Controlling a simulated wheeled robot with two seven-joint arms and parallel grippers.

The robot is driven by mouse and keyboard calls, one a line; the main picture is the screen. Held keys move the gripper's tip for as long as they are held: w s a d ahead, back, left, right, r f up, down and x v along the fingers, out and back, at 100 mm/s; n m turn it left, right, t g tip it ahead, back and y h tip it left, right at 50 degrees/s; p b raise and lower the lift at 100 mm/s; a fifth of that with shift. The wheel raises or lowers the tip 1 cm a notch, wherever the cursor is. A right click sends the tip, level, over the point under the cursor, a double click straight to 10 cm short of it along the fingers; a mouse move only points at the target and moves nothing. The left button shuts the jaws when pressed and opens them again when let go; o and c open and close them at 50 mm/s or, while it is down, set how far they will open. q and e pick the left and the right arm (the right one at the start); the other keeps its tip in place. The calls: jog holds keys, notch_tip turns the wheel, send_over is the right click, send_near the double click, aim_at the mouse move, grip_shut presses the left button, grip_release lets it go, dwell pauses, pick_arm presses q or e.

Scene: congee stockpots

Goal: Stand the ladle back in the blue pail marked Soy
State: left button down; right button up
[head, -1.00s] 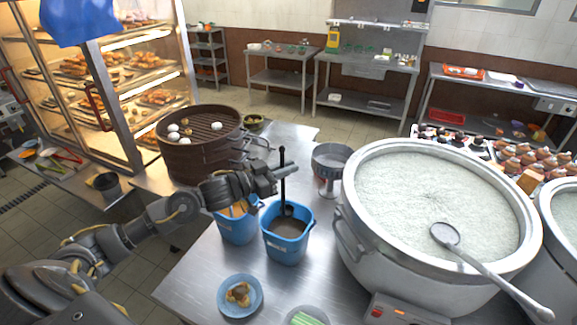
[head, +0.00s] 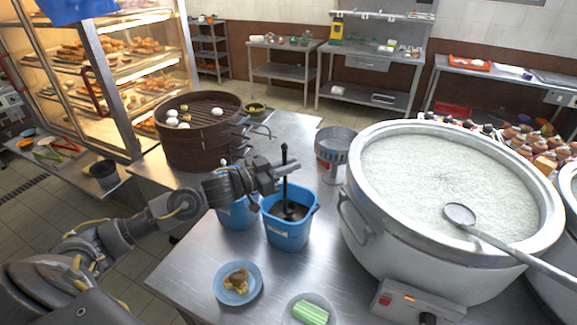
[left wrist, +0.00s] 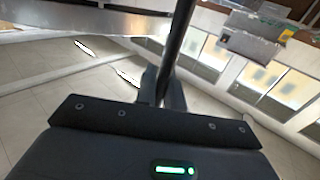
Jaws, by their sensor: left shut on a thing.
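My left gripper (head: 283,172) is shut on the upright black handle of the ladle (head: 288,194). In the left wrist view the dark handle (left wrist: 180,40) rises between the fingers (left wrist: 161,88). The ladle's dark head is inside the front blue pail (head: 288,234), which holds something dark brown; whether it touches the bottom is hidden. A second blue pail (head: 237,212) stands just left of it, partly hidden by my gripper. The pails' labels are too small to read. My right gripper is not in view.
A big congee pot (head: 370,240) with a metal ladle (head: 510,250) across it stands at right. A steamer (head: 200,146) stands behind my left arm. A blue plate of food (head: 238,300) and a dish of green stalks (head: 311,312) lie in front. A metal strainer (head: 336,146) stands behind the pail.

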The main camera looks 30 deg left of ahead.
pick_arm(q)
jog(key=shift+f+b, duration=2.65)
jog(key=shift+f, duration=2.75)
jog(key=c, duration=1.4)
grip_release()
